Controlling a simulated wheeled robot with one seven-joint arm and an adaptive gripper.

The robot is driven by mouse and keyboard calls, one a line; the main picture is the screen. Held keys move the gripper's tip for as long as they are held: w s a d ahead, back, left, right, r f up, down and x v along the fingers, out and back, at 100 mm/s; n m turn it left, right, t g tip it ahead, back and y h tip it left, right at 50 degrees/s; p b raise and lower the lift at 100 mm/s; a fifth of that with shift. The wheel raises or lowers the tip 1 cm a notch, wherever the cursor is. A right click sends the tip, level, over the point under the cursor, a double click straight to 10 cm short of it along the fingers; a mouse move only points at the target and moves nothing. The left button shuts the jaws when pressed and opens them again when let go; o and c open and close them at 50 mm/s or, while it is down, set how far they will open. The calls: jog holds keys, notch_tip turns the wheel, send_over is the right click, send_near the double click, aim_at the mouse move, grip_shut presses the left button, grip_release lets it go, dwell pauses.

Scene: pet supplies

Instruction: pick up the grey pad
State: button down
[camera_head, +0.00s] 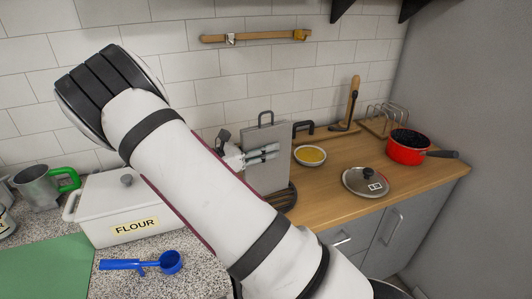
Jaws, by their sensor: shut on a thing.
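A flat grey board (270,179) with a dark loop handle on top stands upright near the worktop's back; it is the only grey pad-like thing I make out. My gripper (276,151) is in front of the board, its two pale fingers pointing right across its face. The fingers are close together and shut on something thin. What lies between them is too small to tell, and I cannot tell whether it is part of the board. My white arm hides the area to the lower left of the gripper.
A yellow-filled bowl (310,156), a pot lid (366,181) and a red pan (407,149) stand on the wooden worktop at right.

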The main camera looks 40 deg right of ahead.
jog(key=r, duration=0.3)
jog(key=shift+s+a, duration=0.15)
jog(key=shift+s, duration=0.2)
jog(key=s+a, duration=0.3)
jog(key=s, duration=0.4)
jog(key=s+a+r, duration=0.1)
jog(key=s+a, duration=0.2)
jog(key=s, duration=0.3)
jog(key=shift+s+a+r, duration=0.15)
jog(key=shift+s+a, duration=0.2)
jog(key=shift+a, duration=0.05)
jog(key=shift+w, duration=0.1)
